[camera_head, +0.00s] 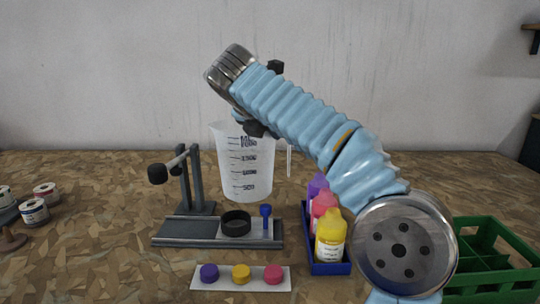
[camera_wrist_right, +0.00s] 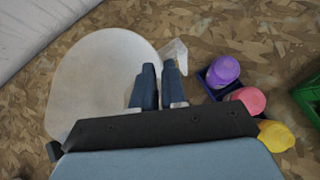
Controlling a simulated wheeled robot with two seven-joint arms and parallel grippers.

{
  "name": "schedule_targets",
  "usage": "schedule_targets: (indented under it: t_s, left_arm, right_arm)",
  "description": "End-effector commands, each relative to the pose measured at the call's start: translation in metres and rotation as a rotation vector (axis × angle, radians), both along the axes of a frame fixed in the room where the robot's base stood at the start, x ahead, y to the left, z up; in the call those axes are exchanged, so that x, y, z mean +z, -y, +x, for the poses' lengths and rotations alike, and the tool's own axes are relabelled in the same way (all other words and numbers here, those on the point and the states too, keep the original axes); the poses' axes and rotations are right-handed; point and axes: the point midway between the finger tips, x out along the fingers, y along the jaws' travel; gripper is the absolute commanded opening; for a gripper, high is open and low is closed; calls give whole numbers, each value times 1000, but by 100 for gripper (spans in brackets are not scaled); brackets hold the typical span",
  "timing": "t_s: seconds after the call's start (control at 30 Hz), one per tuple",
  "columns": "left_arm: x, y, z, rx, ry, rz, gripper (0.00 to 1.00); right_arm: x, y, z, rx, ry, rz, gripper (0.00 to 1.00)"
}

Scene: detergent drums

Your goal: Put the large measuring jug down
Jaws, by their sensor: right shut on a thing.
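The large measuring jug (camera_head: 247,172) is translucent white with dark volume marks and a handle on its right side. It stands upright behind the grey stand in the head view. My right gripper (camera_head: 257,128) is at the jug's upper rim, shut on it. In the right wrist view the jug (camera_wrist_right: 95,85) is seen from above, with the gripper's fingers (camera_wrist_right: 160,86) at its rim on the handle side. I cannot tell whether the jug's base touches the table. My left gripper is not in view.
A grey stand (camera_head: 165,232) with a black ring (camera_head: 236,223) and a blue scoop (camera_head: 266,212) is in front. A blue tray (camera_head: 332,268) holds purple, pink and yellow bottles. A white strip (camera_head: 220,284) bears coloured caps. A green crate (camera_head: 490,287) is at right. Small tins stand left.

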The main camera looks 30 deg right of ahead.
Motion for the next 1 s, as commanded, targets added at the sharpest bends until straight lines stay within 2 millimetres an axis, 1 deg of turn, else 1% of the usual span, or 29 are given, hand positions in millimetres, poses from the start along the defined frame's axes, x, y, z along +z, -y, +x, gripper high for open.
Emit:
schedule_targets:
  t_s: [0.17,0.23,0.33,0.4,0.47,0.83,0.87,1.0]
  left_arm:
    - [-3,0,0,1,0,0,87]
    - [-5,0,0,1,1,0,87]
    - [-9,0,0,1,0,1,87]
    - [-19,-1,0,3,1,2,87]
    - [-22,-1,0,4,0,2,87]
    - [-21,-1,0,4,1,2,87]
    - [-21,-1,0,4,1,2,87]
    - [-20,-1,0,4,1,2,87]
  right_arm:
    - [-9,4,6,0,1,-1,0]
    - [-15,7,10,-1,-2,-1,0]
    - [-30,14,19,-3,-2,-1,0]
    - [-47,12,18,0,-1,-1,0]
    - [-54,12,18,0,-1,-2,0]
    - [-58,12,18,0,1,-1,0]
    - [-58,12,18,0,1,-1,13]
    - [-58,12,18,0,0,0,35]
